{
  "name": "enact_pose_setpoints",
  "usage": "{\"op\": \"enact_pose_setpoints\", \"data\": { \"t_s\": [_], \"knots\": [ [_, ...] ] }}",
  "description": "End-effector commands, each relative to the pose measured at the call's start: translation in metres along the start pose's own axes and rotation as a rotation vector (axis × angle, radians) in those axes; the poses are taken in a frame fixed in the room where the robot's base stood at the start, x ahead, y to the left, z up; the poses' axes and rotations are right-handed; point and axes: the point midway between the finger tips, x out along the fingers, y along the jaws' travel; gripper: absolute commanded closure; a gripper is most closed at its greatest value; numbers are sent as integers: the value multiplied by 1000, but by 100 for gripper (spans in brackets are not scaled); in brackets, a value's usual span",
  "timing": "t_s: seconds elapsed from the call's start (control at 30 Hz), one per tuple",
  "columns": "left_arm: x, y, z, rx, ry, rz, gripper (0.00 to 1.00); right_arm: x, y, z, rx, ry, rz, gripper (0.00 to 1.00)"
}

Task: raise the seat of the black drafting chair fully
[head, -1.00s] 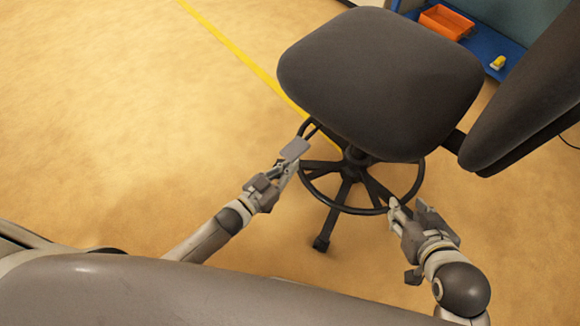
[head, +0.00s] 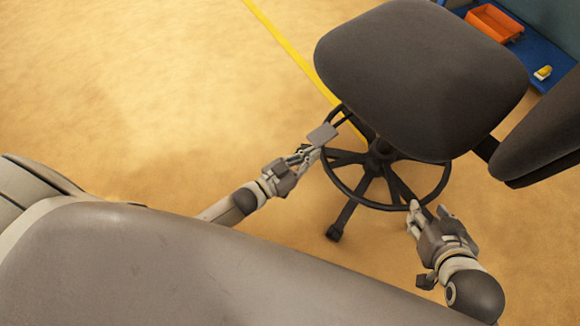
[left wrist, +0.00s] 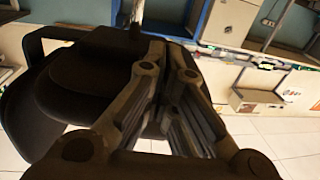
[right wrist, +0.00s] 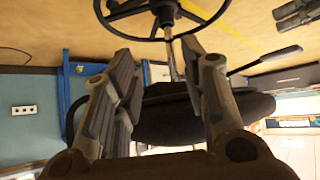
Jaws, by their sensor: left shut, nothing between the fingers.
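The black drafting chair's seat (head: 420,80) is in the upper right of the head view, its backrest (head: 545,125) to the right. Its foot ring (head: 335,180) and star base show below. The right wrist view shows the seat (right wrist: 190,118) upside down, with a black lever (right wrist: 265,60) sticking out sideways beneath it. My left gripper (head: 320,142) is shut and empty, left of the seat and close to the foot ring's left side. My right gripper (head: 425,210) is open and empty near the ring's front right. Whether either gripper touches the chair is unclear.
A blue shelf (head: 555,50) with an orange bin (head: 495,22) and a small yellow object (head: 542,72) stands behind the chair. A yellow line (head: 280,38) crosses the floor. The floor to the left is clear.

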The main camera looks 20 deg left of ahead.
Motion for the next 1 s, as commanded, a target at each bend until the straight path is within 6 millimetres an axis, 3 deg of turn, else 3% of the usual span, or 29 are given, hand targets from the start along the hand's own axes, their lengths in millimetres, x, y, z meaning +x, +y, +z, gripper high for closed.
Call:
{"op": "enact_pose_setpoints", "data": {
  "t_s": [1.0],
  "knots": [
    [-49, 0, 0, 0, -2, 0, 100, -31, 9, 75, 9, -372, 20, 60]
  ]
}}
